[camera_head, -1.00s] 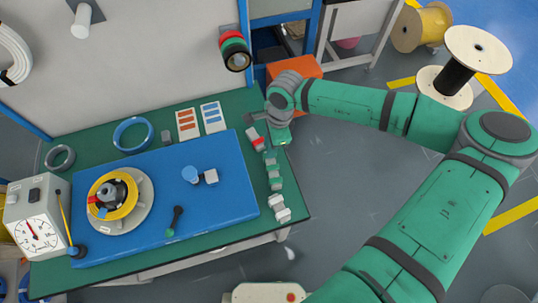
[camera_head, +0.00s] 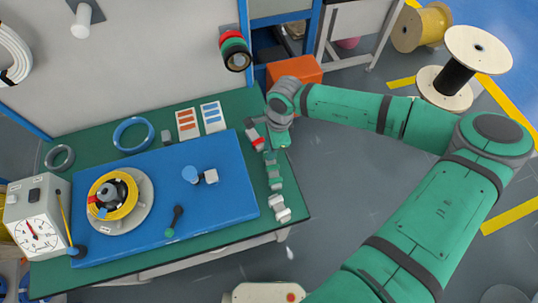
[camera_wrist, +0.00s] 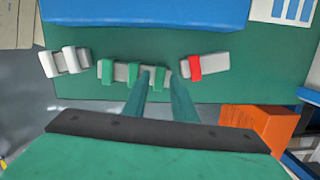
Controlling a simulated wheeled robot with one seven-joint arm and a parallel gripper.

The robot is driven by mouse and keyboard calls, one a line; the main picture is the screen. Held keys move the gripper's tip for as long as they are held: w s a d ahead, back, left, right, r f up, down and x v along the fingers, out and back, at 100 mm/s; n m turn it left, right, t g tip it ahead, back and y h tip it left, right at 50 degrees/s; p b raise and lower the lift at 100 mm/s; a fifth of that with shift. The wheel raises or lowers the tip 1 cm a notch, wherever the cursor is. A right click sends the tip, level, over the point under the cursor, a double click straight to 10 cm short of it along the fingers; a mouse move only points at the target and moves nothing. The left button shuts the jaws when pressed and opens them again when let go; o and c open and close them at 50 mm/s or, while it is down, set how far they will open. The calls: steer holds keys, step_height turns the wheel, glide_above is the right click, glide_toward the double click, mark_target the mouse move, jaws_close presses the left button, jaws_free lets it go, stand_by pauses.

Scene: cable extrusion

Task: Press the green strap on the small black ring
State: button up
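Several green straps sit in a row on a grey bar at the table's right edge, in the head view (camera_head: 271,160) and the wrist view (camera_wrist: 105,72). Another black ring (camera_head: 237,63) hangs on the wall beside red and green ones. Which is the small black ring is unclear.
A red strap (camera_wrist: 195,67) and white straps (camera_wrist: 69,59) flank the green ones. The blue board (camera_head: 225,205) carries a yellow ring (camera_head: 128,206) on a round plate. A gauge box (camera_head: 35,235) stands at left. An orange box (camera_head: 297,71) is behind my gripper.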

steer(key=shift+f, duration=1)
steer(key=shift+r, duration=0.2)
steer(key=c, duration=0.6)
step_height(320, 180, up, 8)
stand_by(1.0)
